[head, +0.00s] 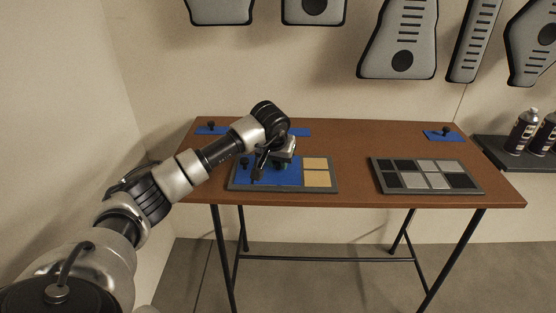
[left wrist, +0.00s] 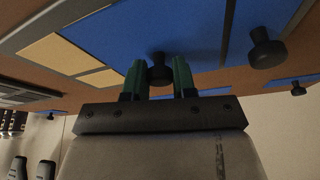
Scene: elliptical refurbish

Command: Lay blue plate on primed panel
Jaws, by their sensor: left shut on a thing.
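My left gripper (head: 281,163) is shut on the black knob of a blue plate (head: 289,178). In the left wrist view this blue plate (left wrist: 115,38) spreads out behind the green fingers (left wrist: 159,76), which grip its knob from both sides. It lies over the middle of a grey-framed panel (head: 333,189) with tan cells; I cannot tell whether it rests on it or hovers just above. Another knobbed blue plate (head: 246,176) covers that panel's left part. A second grey-framed panel (head: 428,191) has black and grey cells. No label shows which panel is primed. My right gripper is out of view.
Knobbed blue plates lie at the table's back left (head: 300,132) and back right (head: 452,137). The brown table (head: 355,150) is clear between the panels. Spray cans (head: 523,131) stand on a dark shelf (head: 500,151) at right. Grey shapes (head: 398,40) hang on the wall.

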